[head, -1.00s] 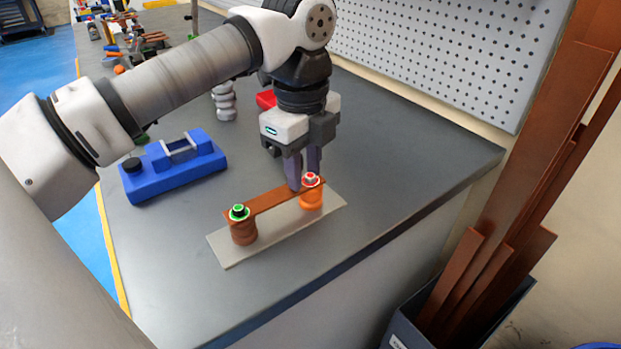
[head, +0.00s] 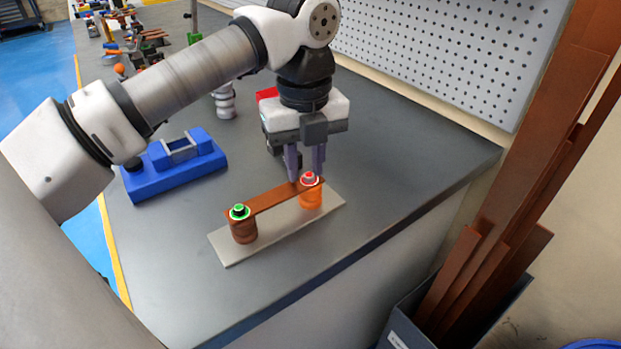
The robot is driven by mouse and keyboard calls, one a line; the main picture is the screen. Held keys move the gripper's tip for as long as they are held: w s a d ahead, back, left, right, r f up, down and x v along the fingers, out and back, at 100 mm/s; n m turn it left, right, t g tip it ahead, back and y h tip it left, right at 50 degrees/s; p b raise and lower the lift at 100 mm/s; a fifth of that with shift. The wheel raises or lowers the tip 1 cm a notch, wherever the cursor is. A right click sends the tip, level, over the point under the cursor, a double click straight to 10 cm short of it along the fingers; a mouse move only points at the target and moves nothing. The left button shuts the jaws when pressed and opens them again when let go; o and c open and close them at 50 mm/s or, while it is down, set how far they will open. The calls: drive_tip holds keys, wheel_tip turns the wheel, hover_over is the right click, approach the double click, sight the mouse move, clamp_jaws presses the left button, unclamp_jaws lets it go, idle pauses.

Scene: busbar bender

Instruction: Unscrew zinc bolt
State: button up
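A copper-coloured bar (head: 275,196) bridges two round posts on a pale flat plate (head: 277,232). At the bar's right end, over the orange post (head: 311,197), sits a bolt with red and pale parts (head: 309,179). At its left end, over the brown post (head: 244,231), sits a dark-topped bolt with a green ring (head: 239,212). I cannot tell for sure which bolt is zinc; the right one looks paler. My gripper (head: 305,176) points down at the right bolt, its two purple-grey fingers apart. Whether they touch the bolt is unclear.
A blue device with a black knob (head: 175,167) lies left on the grey table (head: 165,255). A silver ribbed post (head: 224,102) and a red item (head: 267,94) stand behind. Copper bars (head: 540,170) lean in a bin (head: 405,325) at right. The table's front is clear.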

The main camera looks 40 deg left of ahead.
drive_tip(key=m, duration=0.5)
drive_tip(key=shift+w+m, duration=0.2)
drive_tip(key=shift+m, duration=0.1)
drive_tip(key=shift+m+p, duration=0.3)
drive_tip(key=shift+m, duration=0.2)
drive_tip(key=shift+s+d, duration=0.1)
drive_tip(key=shift+d, duration=0.2)
drive_tip(key=shift+c, duration=0.5)
clamp_jaws()
